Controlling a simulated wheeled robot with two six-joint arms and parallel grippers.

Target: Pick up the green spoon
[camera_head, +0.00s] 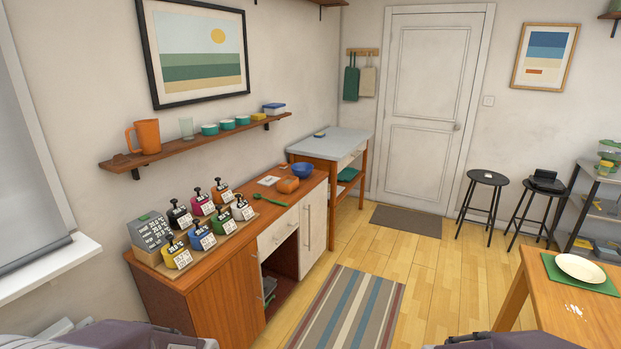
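The green spoon (269,199) lies on the wooden counter (225,265), near its front edge. It is between the group of labelled canisters and the orange-brown rounded object. Nothing covers it. Parts of my arms show at the bottom left and bottom right edges of the head view, well short of the counter. Neither of my grippers' fingers can be seen.
Several labelled canisters (209,238) crowd the counter's near end. An orange-brown object (288,185) and a blue bowl (303,170) stand beyond the spoon. A striped rug (350,310) lies on clear floor. A table (545,300) with a plate (580,268) is at right.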

